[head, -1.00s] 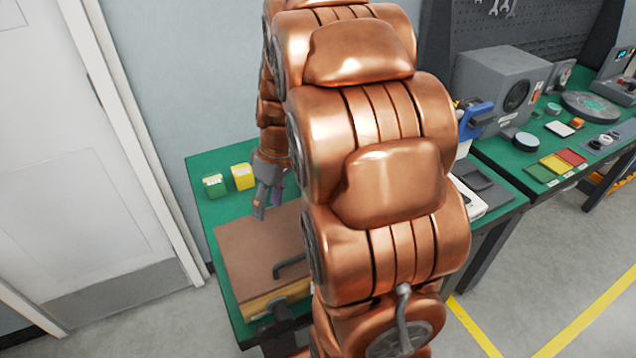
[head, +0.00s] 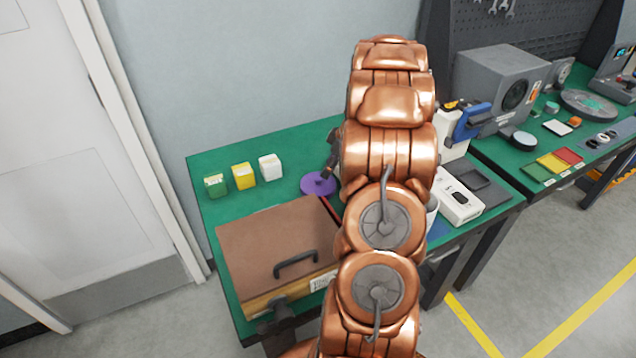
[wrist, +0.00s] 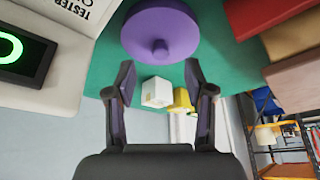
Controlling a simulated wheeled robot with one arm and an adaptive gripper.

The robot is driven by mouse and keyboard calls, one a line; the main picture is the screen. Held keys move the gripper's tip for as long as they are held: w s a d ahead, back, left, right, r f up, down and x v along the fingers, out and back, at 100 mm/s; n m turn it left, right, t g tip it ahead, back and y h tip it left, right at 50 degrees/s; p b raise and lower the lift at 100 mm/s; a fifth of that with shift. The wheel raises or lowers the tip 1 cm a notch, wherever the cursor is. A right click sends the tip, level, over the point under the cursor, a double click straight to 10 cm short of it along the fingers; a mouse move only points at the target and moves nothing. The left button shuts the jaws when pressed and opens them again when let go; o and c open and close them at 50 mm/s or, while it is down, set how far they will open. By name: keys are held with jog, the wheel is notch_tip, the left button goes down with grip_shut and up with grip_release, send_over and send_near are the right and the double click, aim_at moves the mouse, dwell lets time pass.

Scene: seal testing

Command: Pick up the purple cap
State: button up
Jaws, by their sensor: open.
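The purple cap (head: 318,184) is a flat round disc with a small knob, lying on the green table behind the brown case. It also shows large at the top of the wrist view (wrist: 160,34). My gripper (head: 331,155) is beside the cap in the head view, partly hidden behind my arm. In the wrist view my gripper (wrist: 158,82) is open and empty, with its two fingers apart. The cap lies beyond the fingertips, roughly centred between them, and does not appear to be touched.
The brown case (head: 275,240) with a dark handle stands at the table's front left. Green (head: 215,186), yellow (head: 243,176) and white (head: 270,167) small containers stand left of the cap. A white tester (head: 458,205) lies to the right. Green table (head: 225,222) shows around the containers.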

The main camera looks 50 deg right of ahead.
aim_at(319, 178)
jog(key=p+x, duration=0.1)
jog(key=x, duration=0.1)
jog(key=p+x, duration=0.1)
jog(key=x, duration=0.1)
jog(key=shift+w+a+f+p, duration=0.2)
jog(key=shift+w+a+p, duration=0.1)
jog(key=shift+w, duration=0.15)
jog(key=shift+w+f, duration=0.25)
jog(key=shift+f, duration=0.4)
jog(key=shift+c, duration=0.4)
jog(key=shift+a, duration=0.1)
grip_shut()
